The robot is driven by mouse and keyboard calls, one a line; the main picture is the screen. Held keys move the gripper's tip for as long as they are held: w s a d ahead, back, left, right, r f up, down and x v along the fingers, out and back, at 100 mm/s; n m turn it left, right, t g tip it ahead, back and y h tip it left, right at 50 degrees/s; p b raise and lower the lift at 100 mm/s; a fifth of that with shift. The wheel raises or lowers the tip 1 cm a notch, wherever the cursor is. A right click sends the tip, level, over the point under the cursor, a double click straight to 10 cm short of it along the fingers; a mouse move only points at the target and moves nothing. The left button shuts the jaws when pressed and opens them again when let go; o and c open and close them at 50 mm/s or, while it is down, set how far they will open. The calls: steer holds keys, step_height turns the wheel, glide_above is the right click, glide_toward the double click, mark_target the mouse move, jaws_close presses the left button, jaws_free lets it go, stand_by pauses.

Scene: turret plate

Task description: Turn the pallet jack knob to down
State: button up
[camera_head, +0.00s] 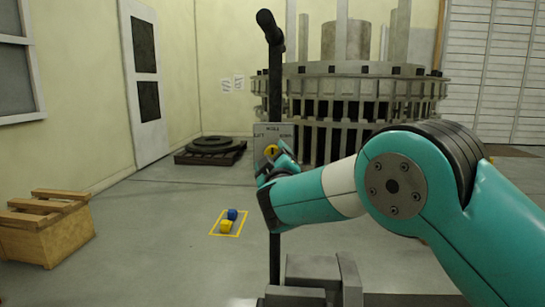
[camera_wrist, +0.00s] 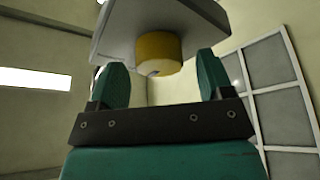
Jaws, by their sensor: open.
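The pallet jack knob (camera_head: 271,151) is a yellow disc on a grey plate (camera_head: 268,131) fixed to the dark upright post (camera_head: 275,85). The plate carries lettering, with "LIFT" at left and a partly blurred word at right. In the wrist view the yellow knob (camera_wrist: 158,53) sticks out from the underside of the grey plate (camera_wrist: 120,25). My gripper (camera_wrist: 160,80) is open, with one teal finger on each side of the knob and gaps visible. In the head view my gripper (camera_head: 280,160) is just below the knob, partly hidden by my wrist.
A large grey turret structure (camera_head: 350,85) stands behind. A wooden crate (camera_head: 45,235) is at left. A blue piece (camera_head: 232,214) and a yellow piece (camera_head: 226,226) lie in a yellow floor outline. A dark pallet (camera_head: 210,151) is by the wall.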

steer(key=shift+w, duration=0.15)
steer(key=shift+c, duration=0.4)
steer(key=c, duration=0.8)
steer(key=shift+c, duration=0.2)
steer(key=shift+f+b, duration=0.1)
steer(key=shift+b, duration=0.45)
steer(key=shift+a+m+t+h+b, duration=0.1)
steer(key=shift+m+t+h+b, duration=0.2)
steer(key=shift+m+h+b, duration=1.4)
steer(key=shift+a+m+t+h+b, duration=0.1)
steer(key=shift+m+t+h+b, duration=0.3)
steer(key=shift+m+b, duration=2.45)
steer(key=shift+m+t+h+b, duration=0.2)
steer(key=shift+m+h+b, duration=0.9)
steer(key=shift+m+b, duration=1.2)
steer(key=shift+m, duration=0.35)
